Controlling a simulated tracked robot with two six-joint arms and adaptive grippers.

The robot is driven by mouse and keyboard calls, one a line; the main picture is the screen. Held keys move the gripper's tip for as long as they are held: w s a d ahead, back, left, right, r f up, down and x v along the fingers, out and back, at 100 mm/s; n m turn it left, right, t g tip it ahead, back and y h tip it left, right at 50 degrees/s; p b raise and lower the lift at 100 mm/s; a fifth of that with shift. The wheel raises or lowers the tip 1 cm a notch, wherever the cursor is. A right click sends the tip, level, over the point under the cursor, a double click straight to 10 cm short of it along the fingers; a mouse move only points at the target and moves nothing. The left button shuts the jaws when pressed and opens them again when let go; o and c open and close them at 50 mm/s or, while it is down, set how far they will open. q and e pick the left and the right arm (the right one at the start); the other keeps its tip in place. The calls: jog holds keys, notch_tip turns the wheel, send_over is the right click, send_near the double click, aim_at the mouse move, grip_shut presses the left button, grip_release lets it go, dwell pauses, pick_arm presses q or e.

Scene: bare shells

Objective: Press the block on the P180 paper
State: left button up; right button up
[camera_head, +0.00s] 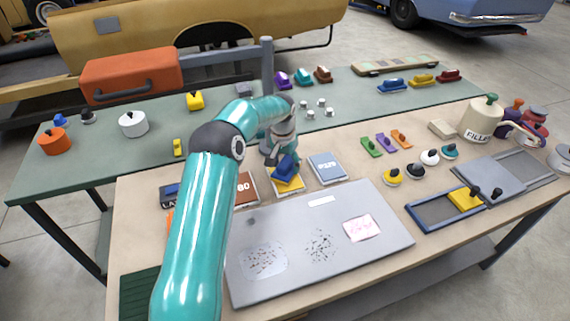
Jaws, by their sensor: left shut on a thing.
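My left gripper (283,157) is shut on a blue block (288,170), held tilted. The block is over a yellow sheet or pad (287,186); I cannot tell whether it touches it. A brown sheet (246,189) lies to the left, with "80" showing and the rest of its label hidden by my arm. A blue-grey sheet (328,168) lies to the right; its label is too small to read. My right gripper is not in view.
A grey panel (385,258) with speckled patches and a pink patch lies in front. Colored knobs, small blocks and a sliding tray (430,214) stand at right, near a cream FILLER tin (480,121). A green table (80,176) with a red toolbox (130,75) is behind.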

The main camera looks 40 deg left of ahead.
aim_at(286, 160)
pick_arm(q)
jog(key=shift+r+p, duration=1.7)
jog(key=shift+r, duration=1.15)
